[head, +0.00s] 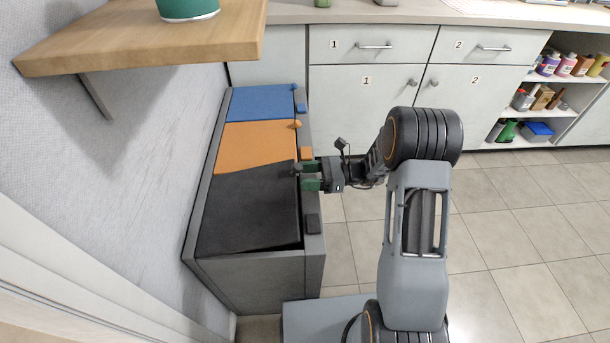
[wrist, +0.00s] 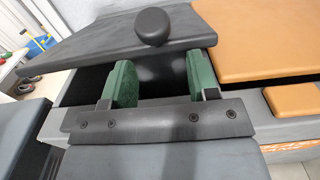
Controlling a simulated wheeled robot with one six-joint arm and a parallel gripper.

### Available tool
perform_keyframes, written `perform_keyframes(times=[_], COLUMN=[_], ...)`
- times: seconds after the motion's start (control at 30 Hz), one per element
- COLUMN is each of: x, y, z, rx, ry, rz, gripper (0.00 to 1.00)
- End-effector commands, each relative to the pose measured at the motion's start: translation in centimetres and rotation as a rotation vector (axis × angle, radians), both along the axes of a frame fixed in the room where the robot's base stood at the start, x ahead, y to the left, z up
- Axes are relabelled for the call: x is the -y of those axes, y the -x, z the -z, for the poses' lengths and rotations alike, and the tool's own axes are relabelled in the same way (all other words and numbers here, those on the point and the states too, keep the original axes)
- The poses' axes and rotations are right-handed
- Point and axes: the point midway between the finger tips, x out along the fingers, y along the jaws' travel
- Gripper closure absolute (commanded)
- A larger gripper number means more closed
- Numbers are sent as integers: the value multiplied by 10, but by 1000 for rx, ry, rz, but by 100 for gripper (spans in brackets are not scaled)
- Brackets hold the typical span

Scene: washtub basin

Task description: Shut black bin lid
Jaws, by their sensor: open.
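The black bin lid (head: 252,207) is the nearest of the lids on a grey bin unit. It stands slightly raised, with a dark gap under its front edge. It also fills the upper left of the wrist view (wrist: 110,38). Its round black knob (wrist: 152,26) is at the front edge, beyond my fingertips. My gripper (head: 306,176) is at the front edge of the black lid, near the orange one. In the wrist view, its green fingers (wrist: 164,82) are wide apart with nothing between them, in front of the gap.
The orange lid (head: 255,147) and blue lid (head: 262,102) lie flat beyond the black one. A wooden shelf (head: 150,35) overhangs at upper left. White cabinets (head: 362,90) stand at the back. Tiled floor (head: 500,230) is clear to the right.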

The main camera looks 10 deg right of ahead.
Motion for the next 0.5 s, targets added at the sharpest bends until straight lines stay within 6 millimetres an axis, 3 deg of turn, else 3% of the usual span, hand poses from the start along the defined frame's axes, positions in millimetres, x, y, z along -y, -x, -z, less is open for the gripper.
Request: perform_keyframes(times=[0.5], x=[99], y=[3], z=[-2], rx=[0], ry=[-1], rz=[4], gripper=[46])
